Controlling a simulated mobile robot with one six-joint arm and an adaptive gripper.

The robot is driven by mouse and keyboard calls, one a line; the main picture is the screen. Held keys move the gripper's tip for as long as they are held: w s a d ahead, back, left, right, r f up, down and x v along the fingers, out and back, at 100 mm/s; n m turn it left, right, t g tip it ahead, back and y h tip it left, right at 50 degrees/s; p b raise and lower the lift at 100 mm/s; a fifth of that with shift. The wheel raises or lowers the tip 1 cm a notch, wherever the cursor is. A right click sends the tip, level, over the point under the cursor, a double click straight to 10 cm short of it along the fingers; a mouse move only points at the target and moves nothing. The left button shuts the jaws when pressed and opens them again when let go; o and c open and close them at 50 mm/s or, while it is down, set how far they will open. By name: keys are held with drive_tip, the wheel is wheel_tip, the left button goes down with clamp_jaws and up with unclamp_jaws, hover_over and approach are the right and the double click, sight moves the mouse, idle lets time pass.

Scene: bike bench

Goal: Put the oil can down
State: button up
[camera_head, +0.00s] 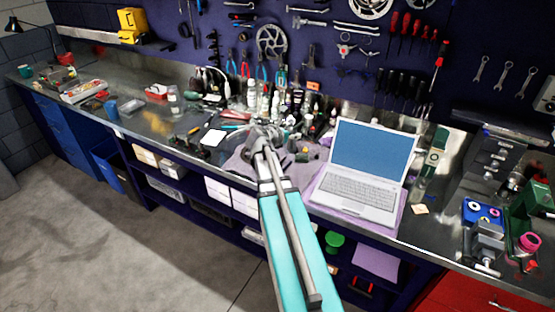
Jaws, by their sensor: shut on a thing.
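My arm (288,240) reaches up the middle of the picture from the bottom, with a turquoise link. My gripper (270,138) is at its far end, over the workbench (140,118) in front of the crowded bottles. It is shut on the oil can, which is mostly hidden by the gripper and hard to tell from the clutter behind. I cannot tell whether the can touches the bench. A grey-purple cloth (240,163) lies on the bench just left of the gripper.
An open laptop (362,175) stands right of my gripper. Several bottles (253,95) crowd behind it. A vise (485,240) and green machine (533,205) are at the far right. Tools hang on the pegboard (215,30).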

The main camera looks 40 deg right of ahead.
drive_tip(key=w+d+f+b, duration=0.7)
drive_tip(key=w+f+b, duration=0.2)
drive_tip(key=w, duration=0.2)
idle(0.4)
drive_tip(key=shift+w, duration=0.1)
drive_tip(key=shift+w+d+f+b, duration=0.15)
drive_tip(key=shift+f+b, duration=0.85)
drive_tip(key=shift+f, duration=0.05)
drive_tip(key=shift+w+d+f+b, duration=0.1)
drive_tip(key=shift+w+f+b, duration=0.05)
drive_tip(key=shift+f+b, duration=0.85)
